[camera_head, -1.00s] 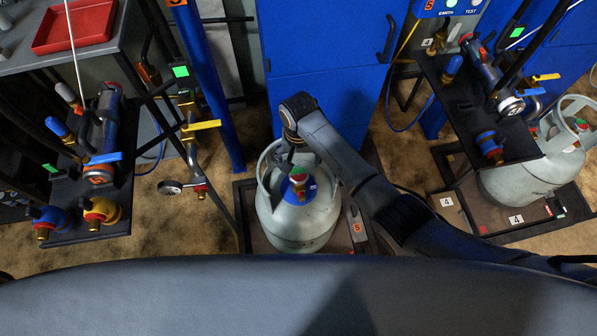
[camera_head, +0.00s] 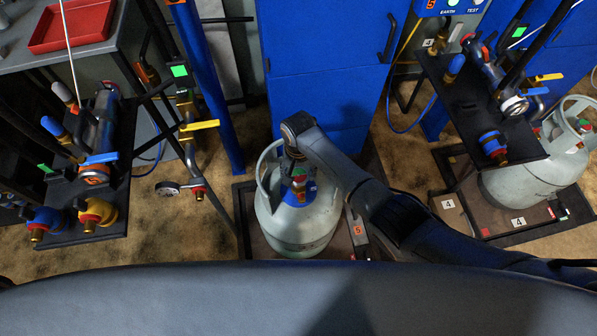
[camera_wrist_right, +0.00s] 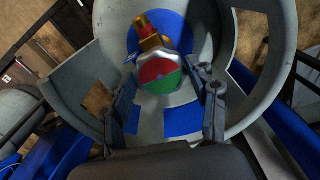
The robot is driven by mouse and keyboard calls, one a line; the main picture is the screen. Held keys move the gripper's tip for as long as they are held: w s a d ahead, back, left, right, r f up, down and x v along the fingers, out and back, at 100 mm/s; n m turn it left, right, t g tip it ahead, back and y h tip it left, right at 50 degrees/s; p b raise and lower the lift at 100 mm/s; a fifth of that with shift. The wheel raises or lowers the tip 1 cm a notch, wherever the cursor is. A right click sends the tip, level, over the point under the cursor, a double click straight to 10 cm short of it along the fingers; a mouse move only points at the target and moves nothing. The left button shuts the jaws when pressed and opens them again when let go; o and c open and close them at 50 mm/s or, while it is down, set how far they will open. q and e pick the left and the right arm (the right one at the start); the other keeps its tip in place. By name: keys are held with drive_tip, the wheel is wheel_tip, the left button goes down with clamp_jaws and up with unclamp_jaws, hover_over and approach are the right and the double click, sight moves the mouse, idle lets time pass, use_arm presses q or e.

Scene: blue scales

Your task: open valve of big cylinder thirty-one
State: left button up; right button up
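A big grey cylinder (camera_head: 300,228) stands upright on the scale in the middle of the head view; no number is readable on it. Its valve (camera_head: 299,183) is inside the collar, partly hidden by my right gripper (camera_head: 297,167). In the right wrist view, the valve has a round red-and-green knob (camera_wrist_right: 161,74) and a brass outlet (camera_wrist_right: 150,38). My right gripper (camera_wrist_right: 166,72) is open, one finger on each side of the knob, with visible gaps. Whether the fingertips reach its height is unclear. My left gripper is not in view.
The cylinder's collar (camera_wrist_right: 258,100) surrounds the valve closely. A blue cabinet (camera_head: 325,75) stands behind. Another grey cylinder (camera_head: 530,175) is on the right scale. Racks with valves and pipes stand left (camera_head: 75,220) and right (camera_head: 515,150).

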drive_tip(key=shift+c, duration=0.6)
